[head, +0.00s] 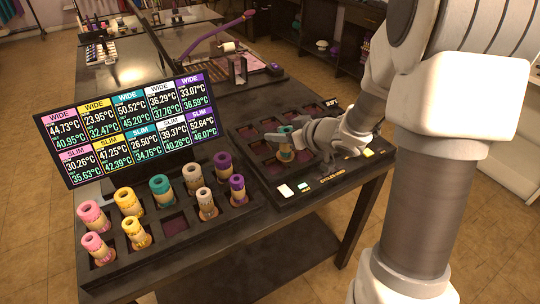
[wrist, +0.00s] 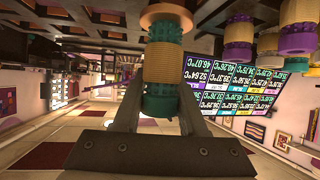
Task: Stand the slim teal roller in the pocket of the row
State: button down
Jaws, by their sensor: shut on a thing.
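The slim teal roller (head: 286,155) has teal ends and a tan middle. My gripper (head: 286,140) is shut on it, over the dark tray with several pockets (head: 237,131) at the right of the table. In the wrist view the roller (wrist: 163,70) sits between my two fingers. Whether its lower end touches the tray is hidden. The row rack (head: 130,266) at the left holds two lines of rollers. Its front line has an empty dark-red pocket (head: 174,224) between a yellow roller (head: 136,234) and a cream roller (head: 206,204), in front of another teal roller (head: 160,189).
A display board (head: 130,130) with WIDE and SLIM temperatures stands behind the rack. Pink rollers (head: 96,247) and purple rollers (head: 237,189) fill the rack ends. A purple-armed stand (head: 215,36) is farther back. Bare table lies between rack and tray.

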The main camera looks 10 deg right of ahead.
jog(key=shift+w+a+f+b, duration=0.2)
jog(key=shift+a+f+b, duration=0.2)
jog(key=shift+f, duration=0.5)
jog(key=shift+w+a+f+b, duration=0.2)
jog(key=shift+a+f+b, duration=0.2)
jog(key=shift+f, duration=0.5)
jog(key=shift+w+a+f+b, duration=0.2)
jog(key=shift+a+f+b, duration=0.2)
jog(key=shift+f, duration=0.5)
jog(key=shift+f, duration=0.2)
jog(key=shift+c, duration=2.3)
grip_release()
